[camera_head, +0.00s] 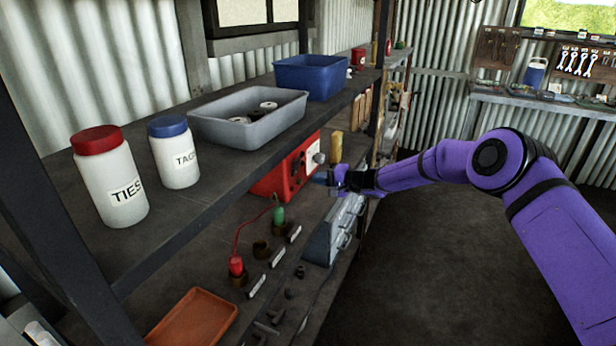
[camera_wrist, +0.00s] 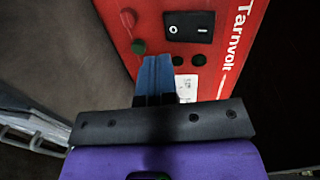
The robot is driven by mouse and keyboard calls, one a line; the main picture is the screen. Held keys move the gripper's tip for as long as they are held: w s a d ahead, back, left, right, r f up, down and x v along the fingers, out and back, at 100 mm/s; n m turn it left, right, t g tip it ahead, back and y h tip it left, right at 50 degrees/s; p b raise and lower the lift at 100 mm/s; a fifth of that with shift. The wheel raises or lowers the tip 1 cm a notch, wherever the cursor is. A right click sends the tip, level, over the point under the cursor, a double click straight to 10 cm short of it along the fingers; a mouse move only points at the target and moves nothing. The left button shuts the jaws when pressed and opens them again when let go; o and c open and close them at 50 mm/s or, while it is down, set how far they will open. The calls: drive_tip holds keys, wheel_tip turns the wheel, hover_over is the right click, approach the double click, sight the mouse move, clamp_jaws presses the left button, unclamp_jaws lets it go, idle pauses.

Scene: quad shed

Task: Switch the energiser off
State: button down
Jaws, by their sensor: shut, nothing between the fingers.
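The energiser (camera_head: 272,186) is a red box on the lower shelf board, partly hidden by the upper shelf. In the wrist view the energiser (camera_wrist: 228,62) shows its red front with "Tarnvolt" lettering. Its black rocker switch (camera_wrist: 188,27) carries a white O on the left and a bar mark on the right. I cannot tell which side is pressed. My gripper (camera_head: 333,178) is in front of the box. In the wrist view my gripper (camera_wrist: 157,62) has its blue fingers together and empty, below and left of the switch in the picture. Contact with the panel cannot be told.
A grey case (camera_head: 334,232) stands near my gripper at the bench edge. The upper shelf (camera_head: 217,196) overhangs, holding jars and tubs. The floor at right is clear.

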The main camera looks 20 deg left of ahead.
drive_tip(key=d+f, duration=0.1)
drive_tip(key=d, duration=0.7)
drive_tip(key=shift+s+f, duration=0.25)
drive_tip(key=shift+f, duration=0.15)
drive_tip(key=s+d+r+n+h, duration=0.1)
drive_tip(key=s+d+r+h, duration=0.2)
drive_tip(key=s+d+r, duration=0.35)
drive_tip(key=s+d+r+n+h, duration=0.2)
drive_tip(key=s+d+r, duration=0.2)
drive_tip(key=d+r, duration=0.6)
drive_tip(key=s+d+r+n+h, duration=0.1)
drive_tip(key=s+d+r+h, duration=0.35)
drive_tip(key=r, duration=0.75)
drive_tip(key=s+d+r+t+h, duration=0.1)
drive_tip(key=s+d+r, duration=0.2)
drive_tip(key=s+d, duration=0.5)
drive_tip(key=s+d+r+t+h, duration=0.1)
drive_tip(key=s+d+r, duration=0.2)
drive_tip(key=s+d, duration=0.45)
drive_tip(key=s+d+m+t+h, duration=0.1)
drive_tip(key=s+d+h, duration=0.1)
drive_tip(key=s+d, duration=0.4)
drive_tip(key=s+d+f+m+t+h, duration=0.1)
drive_tip(key=s+d+m+h, duration=0.1)
drive_tip(key=s+d, duration=0.4)
drive_tip(key=s, duration=0.5)
drive_tip(key=shift+s+d+h, duration=0.2)
drive_tip(key=shift+d+h, duration=0.15)
drive_tip(key=shift+d, duration=0.05)
drive_tip(key=shift+f, duration=0.1)
